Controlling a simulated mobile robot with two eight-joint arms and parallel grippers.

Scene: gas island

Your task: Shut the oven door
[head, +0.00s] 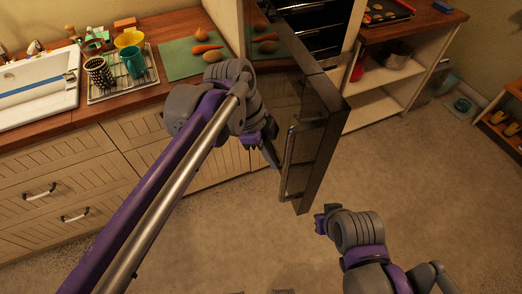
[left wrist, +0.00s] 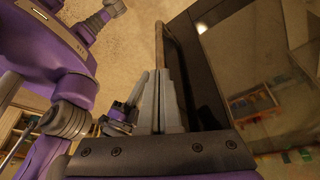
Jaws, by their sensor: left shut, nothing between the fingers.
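The oven door (head: 318,120) stands wide open, swung out from the oven (head: 310,22). Its dark glass outer face is turned to the left, with a long vertical metal handle (head: 287,165) on it. My left gripper (head: 272,157) is shut and empty, beside the handle on the outer side. In the left wrist view the closed fingers (left wrist: 162,90) point along the dark door (left wrist: 205,75), close to the handle (left wrist: 159,42); I cannot tell whether they touch. My right gripper (head: 322,218) is low, near the door's lower edge, with its finger opening unclear.
A wooden counter (head: 180,90) with a sink, dish rack (head: 115,82) and green board (head: 183,64) runs along the left. A shelf unit (head: 385,95) with a wooden top stands right of the oven. The floor (head: 420,175) at the right is largely clear.

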